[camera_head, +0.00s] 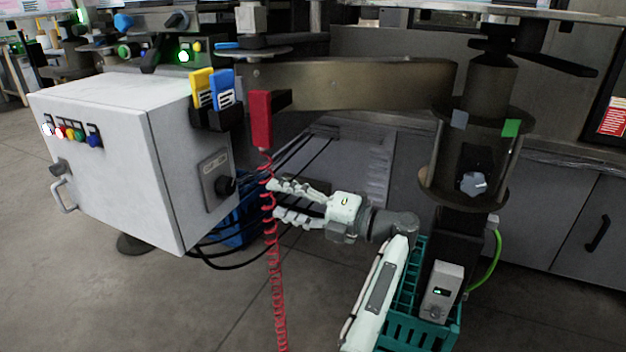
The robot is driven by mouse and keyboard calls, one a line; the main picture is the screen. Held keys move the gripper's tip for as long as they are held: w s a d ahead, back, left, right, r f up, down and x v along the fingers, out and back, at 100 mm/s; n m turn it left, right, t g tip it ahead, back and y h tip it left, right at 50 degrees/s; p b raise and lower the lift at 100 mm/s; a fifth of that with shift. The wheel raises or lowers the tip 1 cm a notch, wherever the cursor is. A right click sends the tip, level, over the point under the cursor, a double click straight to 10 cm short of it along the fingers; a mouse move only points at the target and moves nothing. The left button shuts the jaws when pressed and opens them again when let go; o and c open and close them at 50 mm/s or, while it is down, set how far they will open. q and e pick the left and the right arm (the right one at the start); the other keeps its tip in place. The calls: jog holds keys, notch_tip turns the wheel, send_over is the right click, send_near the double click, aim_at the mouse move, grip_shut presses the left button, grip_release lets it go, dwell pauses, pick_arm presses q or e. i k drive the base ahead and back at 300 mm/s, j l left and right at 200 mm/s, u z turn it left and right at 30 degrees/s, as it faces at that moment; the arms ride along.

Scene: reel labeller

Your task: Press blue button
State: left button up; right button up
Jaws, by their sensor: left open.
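The blue button (93,141) is at the right end of a row of coloured buttons on the front face of a white control box (190,140) at the left. My left gripper (275,201) is open and points left, its fingers spread one above the other. It is apart from the box and well to the right of the blue button. A red coiled cord (275,290) hangs at its fingertips; I cannot tell whether they touch. Nothing is seen held in the gripper. My right gripper is not in view.
A red handheld tool (261,122) hangs above the cord. Yellow (203,86) and blue (222,90) tagged items sit in holders beside the box. A teal crate (405,328) stands below right.

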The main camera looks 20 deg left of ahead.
aim_at(93, 140)
jog(key=k+j, duration=0.1)
jog(key=k, duration=0.65)
jog(key=k+j, duration=0.1)
jog(key=k, duration=0.65)
